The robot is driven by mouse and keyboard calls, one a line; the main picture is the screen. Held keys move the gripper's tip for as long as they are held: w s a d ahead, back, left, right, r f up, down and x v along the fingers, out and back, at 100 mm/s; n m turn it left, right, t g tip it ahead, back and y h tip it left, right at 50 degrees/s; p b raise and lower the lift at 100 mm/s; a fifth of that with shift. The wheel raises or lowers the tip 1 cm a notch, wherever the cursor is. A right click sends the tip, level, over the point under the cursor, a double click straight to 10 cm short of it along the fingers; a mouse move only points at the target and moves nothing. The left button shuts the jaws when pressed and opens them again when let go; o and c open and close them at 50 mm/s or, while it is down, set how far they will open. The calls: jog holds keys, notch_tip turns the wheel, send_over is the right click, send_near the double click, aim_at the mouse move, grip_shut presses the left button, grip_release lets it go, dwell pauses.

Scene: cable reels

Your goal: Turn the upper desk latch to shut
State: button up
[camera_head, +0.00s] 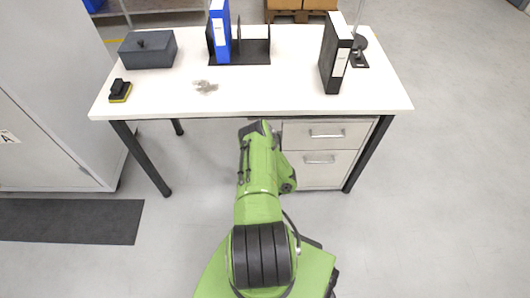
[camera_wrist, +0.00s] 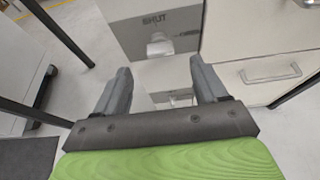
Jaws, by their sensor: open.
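In the wrist view a grey panel under the desk carries the word SHUT, with a pale latch (camera_wrist: 159,44) just below the lettering. I take this for the upper desk latch. A second, lower fitting (camera_wrist: 180,98) shows between my fingers, partly hidden. My gripper (camera_wrist: 160,68) is open and empty, its two grey fingers pointing at the panel. The upper latch appears beyond the fingertips, apart from them. Its exact turn angle is too small to tell. In the head view my arm hides the latches, and my fingers cannot be made out.
The white desk (camera_head: 285,95) holds a grey box (camera_head: 148,55), a black-and-yellow brush (camera_head: 120,91), a blue binder (camera_head: 220,35) and a black binder (camera_head: 336,60). A drawer unit (camera_head: 322,160) stands right of my arm. A grey cabinet (camera_head: 50,110) stands left.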

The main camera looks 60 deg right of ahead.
jog(key=b+x, duration=0.5)
jog(key=x, duration=0.1)
jog(key=shift+w+d+b, duration=0.15)
jog(key=shift+d+b, duration=0.05)
jog(key=shift+b, duration=0.2)
jog(key=shift+c, duration=0.5)
jog(key=c, duration=1)
